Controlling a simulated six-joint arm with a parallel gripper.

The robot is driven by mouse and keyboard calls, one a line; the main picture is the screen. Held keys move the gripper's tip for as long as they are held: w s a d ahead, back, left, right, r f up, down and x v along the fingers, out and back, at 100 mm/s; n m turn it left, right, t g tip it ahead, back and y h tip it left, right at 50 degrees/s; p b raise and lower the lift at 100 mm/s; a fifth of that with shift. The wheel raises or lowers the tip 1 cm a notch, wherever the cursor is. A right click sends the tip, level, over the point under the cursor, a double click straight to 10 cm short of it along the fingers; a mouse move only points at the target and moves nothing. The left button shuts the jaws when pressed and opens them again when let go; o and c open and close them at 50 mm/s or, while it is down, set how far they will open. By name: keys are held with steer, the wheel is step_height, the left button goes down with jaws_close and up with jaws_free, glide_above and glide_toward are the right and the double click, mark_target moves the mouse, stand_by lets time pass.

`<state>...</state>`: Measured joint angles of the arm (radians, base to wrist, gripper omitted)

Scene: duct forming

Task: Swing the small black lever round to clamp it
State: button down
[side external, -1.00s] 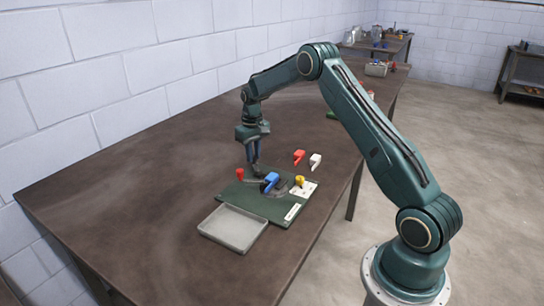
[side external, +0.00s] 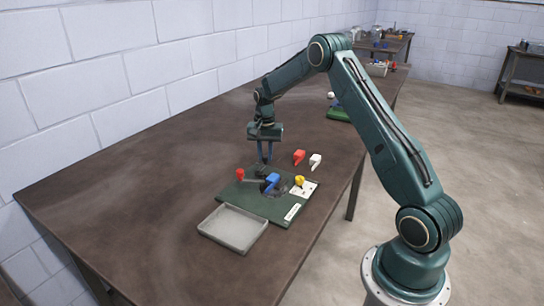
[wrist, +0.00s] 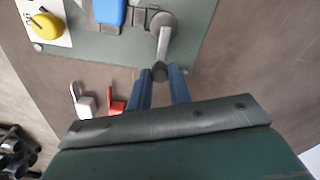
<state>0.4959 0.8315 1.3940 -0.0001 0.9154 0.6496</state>
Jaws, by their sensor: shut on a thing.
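The small black lever (wrist: 163,45) shows in the wrist view as a grey arm on a round hub, with a dark knob at its end. My gripper (wrist: 162,74) has its two blue fingers on either side of that knob, shut on it. In the side view my gripper (side external: 264,164) points down at the back edge of the green board (side external: 275,213). The lever is small and dark there, partly hidden by the fingers. The lever's hub sits on the board beside a blue block (wrist: 109,12), which also shows in the side view (side external: 271,181).
The board also carries a red knob (side external: 240,174) and a yellow knob (side external: 299,181) on a white plate. A grey tray (side external: 233,228) lies in front. A red piece (side external: 299,156) and a white piece (side external: 315,160) lie loose behind the board. The table's left side is clear.

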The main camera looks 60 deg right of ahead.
mark_target(266, 157)
steer(key=shift+s+m, duration=0.2)
steer(key=shift+m, duration=0.1)
steer(key=c, duration=1.3)
jaws_free()
steer(key=shift+r, duration=0.1)
step_height(266, 157, up, 14)
